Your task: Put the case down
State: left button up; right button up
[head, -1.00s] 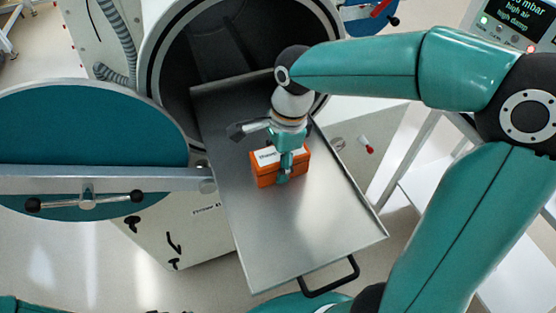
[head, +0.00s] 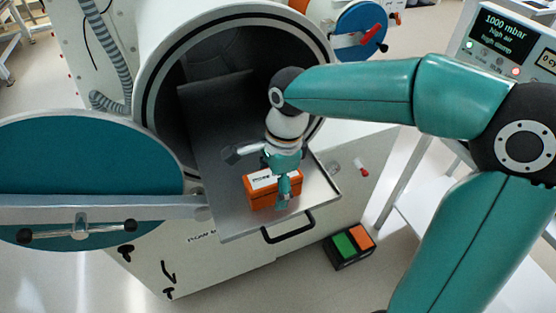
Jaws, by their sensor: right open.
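The case is an orange box (head: 261,199) with a white label on top. It appears to rest on the metal tray (head: 230,229), close to the front edge and handle. The tray reaches out of the round chamber opening, its rear part inside. My right gripper (head: 281,184) is over the case with its jaws open, one finger in front of the near face. The gripper and wrist hide part of the case, so I cannot tell whether the fingers touch it. My left gripper is out of view.
The round chamber (head: 215,75) is open, its blue door (head: 85,160) swung out to the left. A black handle (head: 289,230) juts from the tray front. A pedal box with green and orange pads (head: 349,247) is on the floor. A display (head: 505,38) stands at upper right.

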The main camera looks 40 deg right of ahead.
jog(key=r, duration=0.3)
jog(key=d+r, duration=0.1)
jog(key=r, duration=0.5)
jog(key=shift+s+d+r, duration=0.15)
jog(key=shift+r, duration=0.05)
jog(key=shift+s+d+r, duration=0.1)
jog(key=shift+d+r, duration=0.05)
jog(key=shift+r, duration=0.5)
